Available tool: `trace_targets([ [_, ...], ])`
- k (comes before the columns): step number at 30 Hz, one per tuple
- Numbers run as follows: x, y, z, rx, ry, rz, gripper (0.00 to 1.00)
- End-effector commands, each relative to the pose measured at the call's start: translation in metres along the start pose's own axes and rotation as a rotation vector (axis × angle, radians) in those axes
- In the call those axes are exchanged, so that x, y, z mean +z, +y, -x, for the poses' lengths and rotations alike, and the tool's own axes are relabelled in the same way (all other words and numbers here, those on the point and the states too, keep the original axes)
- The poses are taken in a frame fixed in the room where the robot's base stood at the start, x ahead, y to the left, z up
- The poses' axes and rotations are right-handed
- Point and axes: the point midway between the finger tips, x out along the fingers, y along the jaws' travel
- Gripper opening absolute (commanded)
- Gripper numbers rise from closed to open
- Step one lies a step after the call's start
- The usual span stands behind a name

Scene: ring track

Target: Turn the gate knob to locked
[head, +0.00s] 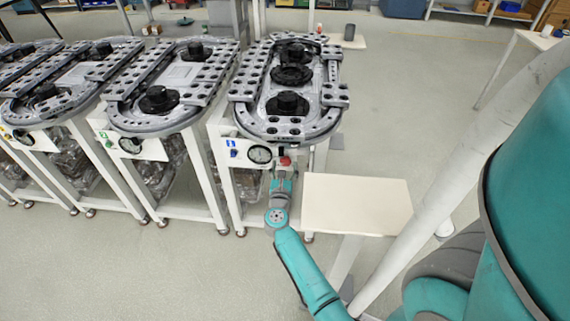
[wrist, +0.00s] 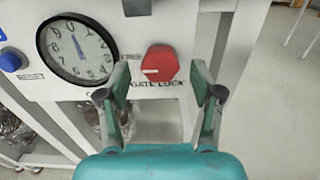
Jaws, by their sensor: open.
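The gate knob is a red knob (wrist: 160,64) with a small pale mark on its left side, on a white panel (wrist: 190,25) above the label "GATE LOCK". It also shows small in the head view (head: 285,161), at the front of the nearest ring track (head: 270,128). My gripper (wrist: 160,94) is open, its two fingers apart below and to either side of the knob in the wrist view. It appears apart from the knob, with nothing between the fingers. In the head view my gripper (head: 282,174) is just below the knob.
A round dial (wrist: 77,48) and a blue button (wrist: 10,60) sit left of the knob. A pale side table (head: 357,204) stands right of my gripper. More ring tracks (head: 172,85) stand to the left.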

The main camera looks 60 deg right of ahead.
Motion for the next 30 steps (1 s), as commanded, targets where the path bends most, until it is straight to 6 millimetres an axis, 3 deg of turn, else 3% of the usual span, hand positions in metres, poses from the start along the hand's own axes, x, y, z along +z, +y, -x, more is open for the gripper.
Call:
trace_targets([
  [6, 0.0, 0.0, -0.018, -0.001, 0.0, 0.001, 0.66],
  [15, 0.0, 0.0, -0.02, 0.0, 0.0, 0.001, 0.66],
  [17, 0.0, 0.0, -0.02, 0.0, 0.0, 0.001, 0.56],
  [23, 0.0, 0.0, -0.019, 0.0, 0.0, 0.001, 0.06],
  [30, 0.0, 0.0, -0.019, 0.0, 0.0, 0.013, 0.05],
])
